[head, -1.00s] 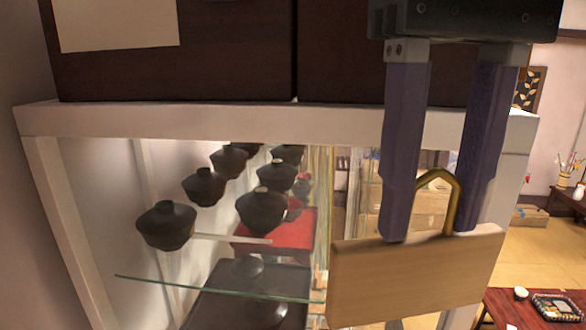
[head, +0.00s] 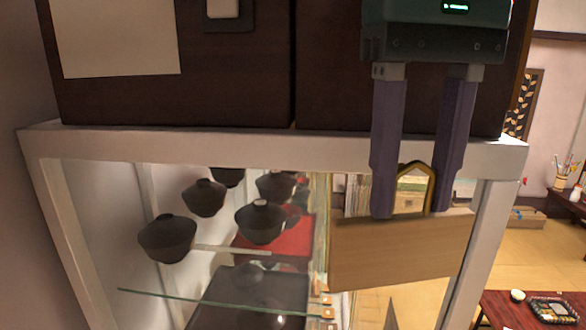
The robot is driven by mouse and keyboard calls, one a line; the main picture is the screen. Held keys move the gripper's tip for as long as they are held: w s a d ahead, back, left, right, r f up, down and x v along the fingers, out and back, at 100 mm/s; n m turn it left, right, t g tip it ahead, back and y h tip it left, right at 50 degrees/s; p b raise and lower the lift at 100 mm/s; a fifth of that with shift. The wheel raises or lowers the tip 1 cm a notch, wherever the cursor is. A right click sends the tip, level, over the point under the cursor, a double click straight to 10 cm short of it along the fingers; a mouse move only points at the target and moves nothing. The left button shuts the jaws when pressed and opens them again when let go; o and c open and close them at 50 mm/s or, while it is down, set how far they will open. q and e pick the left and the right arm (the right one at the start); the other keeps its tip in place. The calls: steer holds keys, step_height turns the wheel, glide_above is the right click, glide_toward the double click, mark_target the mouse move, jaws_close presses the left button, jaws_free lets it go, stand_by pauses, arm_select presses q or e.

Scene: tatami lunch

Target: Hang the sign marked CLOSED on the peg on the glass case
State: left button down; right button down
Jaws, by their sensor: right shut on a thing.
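A wooden sign (head: 400,255) with a brass-coloured loop handle (head: 431,178) hangs below my right gripper (head: 411,212). The sign's visible face is plain; no lettering shows. The glass case (head: 270,145) has a white frame, and the sign is in front of its right part. I cannot make out the peg. My left gripper is not in view.
Dark lidded bowls (head: 167,238) stand inside the case on a glass shelf (head: 220,303). Dark cabinets (head: 240,80) stand on top of the case. A low red table (head: 500,312) with a tray (head: 556,308) is at the lower right. Tatami floor (head: 530,258) is open there.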

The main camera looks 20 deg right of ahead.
steer(key=shift+w+d+f+p, duration=0.15)
steer(key=shift+w+d, duration=0.2)
steer(key=shift+w, duration=0.2)
steer(key=shift+w+d+r+p, duration=0.15)
steer(key=shift+w+d, duration=0.15)
steer(key=shift+w, duration=0.3)
steer(key=shift+w+d+f+p, duration=0.15)
steer(key=shift+w+d, duration=0.2)
steer(key=shift+w, duration=0.2)
steer(key=shift+w+d+f+b, duration=0.25)
steer(key=shift+w+f+b, duration=0.15)
steer(key=shift+b, duration=0.2)
steer(key=shift+w+d+f+b, duration=0.15)
steer(key=shift+w+b, duration=0.1)
steer(key=shift+b, duration=0.2)
steer(key=c, duration=0.8)
jaws_free()
steer(key=o, duration=0.5)
